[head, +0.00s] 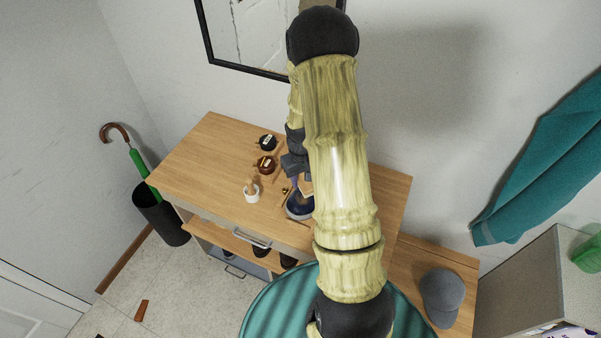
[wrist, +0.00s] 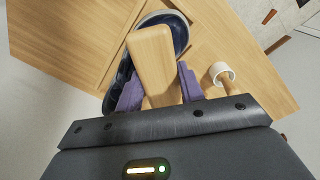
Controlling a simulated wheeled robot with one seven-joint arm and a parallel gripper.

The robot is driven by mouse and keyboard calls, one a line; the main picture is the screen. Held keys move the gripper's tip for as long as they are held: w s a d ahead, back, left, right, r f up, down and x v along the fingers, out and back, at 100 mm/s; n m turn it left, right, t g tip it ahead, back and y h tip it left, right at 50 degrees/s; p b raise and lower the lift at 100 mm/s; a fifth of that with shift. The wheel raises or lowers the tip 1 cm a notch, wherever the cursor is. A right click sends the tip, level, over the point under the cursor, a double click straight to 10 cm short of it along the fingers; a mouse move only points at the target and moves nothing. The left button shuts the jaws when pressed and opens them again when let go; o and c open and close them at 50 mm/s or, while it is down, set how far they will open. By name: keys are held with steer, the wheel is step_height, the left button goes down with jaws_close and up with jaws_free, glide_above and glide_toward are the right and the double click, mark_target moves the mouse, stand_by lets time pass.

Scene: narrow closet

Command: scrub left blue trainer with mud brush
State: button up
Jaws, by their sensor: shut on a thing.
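A dark blue trainer with a pale rim (head: 298,208) is on the wooden bench top, partly hidden by my arm. In the wrist view the trainer (wrist: 178,30) lies just beyond and partly behind the brush. My gripper (wrist: 158,83) has its purple fingers shut on the mud brush (wrist: 152,50), of which a pale wooden block shows. The brush is over or against the trainer; its bristles are hidden, so I cannot tell whether they touch. In the head view my gripper (head: 298,180) is low over the bench top, mostly covered by my arm.
A white cup (head: 252,195) with a wooden-handled tool stands left of the trainer. A black tin (head: 268,142) and a brown tin (head: 265,165) sit behind. Dark shoes (head: 260,250) are on the shelf below. A teal round seat (head: 260,318) and grey cap (head: 442,293) are in front.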

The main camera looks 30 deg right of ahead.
mark_target(302, 184)
steer(key=shift+s+a, duration=0.1)
steer(key=shift+s, duration=0.05)
steer(key=f+b, duration=0.2)
steer(key=f, duration=0.1)
steer(key=shift+w+f+b, duration=0.2)
steer(key=shift+f+b, duration=0.1)
steer(key=shift+f, duration=0.35)
steer(key=shift+s+f+b, duration=0.15)
steer(key=shift+f+b, duration=0.5)
steer(key=shift+b, duration=0.05)
steer(key=shift+f, duration=0.25)
steer(key=shift+d, duration=0.2)
steer(key=shift+a, duration=0.1)
steer(key=shift+f+b, duration=0.75)
steer(key=shift+f, duration=0.1)
